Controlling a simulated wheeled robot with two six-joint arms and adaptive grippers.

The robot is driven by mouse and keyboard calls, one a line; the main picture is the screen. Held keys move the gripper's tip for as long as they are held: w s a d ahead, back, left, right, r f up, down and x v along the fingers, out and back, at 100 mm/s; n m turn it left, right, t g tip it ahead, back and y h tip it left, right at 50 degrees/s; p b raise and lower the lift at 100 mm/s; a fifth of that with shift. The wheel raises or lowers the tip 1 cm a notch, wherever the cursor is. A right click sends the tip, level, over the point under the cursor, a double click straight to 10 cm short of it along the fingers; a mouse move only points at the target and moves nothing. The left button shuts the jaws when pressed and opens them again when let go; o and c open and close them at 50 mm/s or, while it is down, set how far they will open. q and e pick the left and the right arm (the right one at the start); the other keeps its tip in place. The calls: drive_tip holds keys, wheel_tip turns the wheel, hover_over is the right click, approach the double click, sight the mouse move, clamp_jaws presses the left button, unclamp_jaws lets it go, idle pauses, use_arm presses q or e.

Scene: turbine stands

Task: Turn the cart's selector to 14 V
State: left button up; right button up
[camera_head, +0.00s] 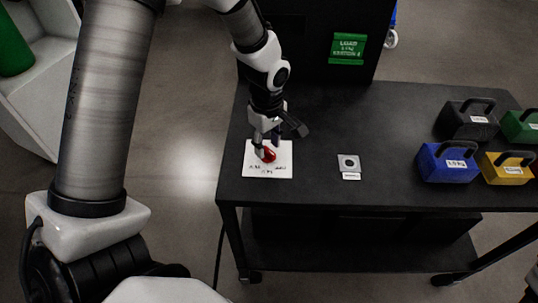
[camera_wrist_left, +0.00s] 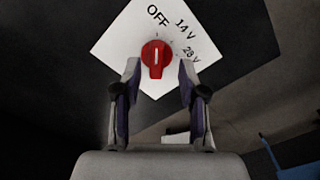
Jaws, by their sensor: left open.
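The selector is a red knob (camera_wrist_left: 156,58) on a white square plate (camera_wrist_left: 115,42), and it also shows in the head view (camera_head: 269,154). The plate is marked OFF straight above the knob, 14 V at upper right and 28 V further right. The knob's white line stands upright in the wrist view, in line with OFF. My left gripper (camera_wrist_left: 158,68) is open, with one finger on each side of the knob's lower part. Gaps show between fingers and knob. In the head view my left gripper (camera_head: 267,142) partly hides the knob. My right gripper is not in view.
The plate lies on a black cart top (camera_head: 310,187). A small grey plate with a dark round centre (camera_head: 348,162) lies right of it. Blue (camera_head: 447,164), yellow, black and green handled blocks stand at the right. A dark cabinet with a green sign (camera_head: 347,48) stands behind.

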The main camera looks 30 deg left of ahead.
sight(269, 149)
use_arm(q)
drive_tip(key=f, duration=0.1)
drive_tip(key=f+b, duration=0.1)
drive_tip(key=f, duration=0.1)
drive_tip(key=shift+w+a, duration=0.1)
drive_tip(key=shift+w, duration=0.3)
drive_tip(key=shift+s+r, duration=0.15)
drive_tip(key=shift+s, duration=0.1)
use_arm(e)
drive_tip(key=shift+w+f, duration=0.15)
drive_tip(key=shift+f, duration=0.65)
use_arm(q)
drive_tip(key=shift+w, duration=0.2)
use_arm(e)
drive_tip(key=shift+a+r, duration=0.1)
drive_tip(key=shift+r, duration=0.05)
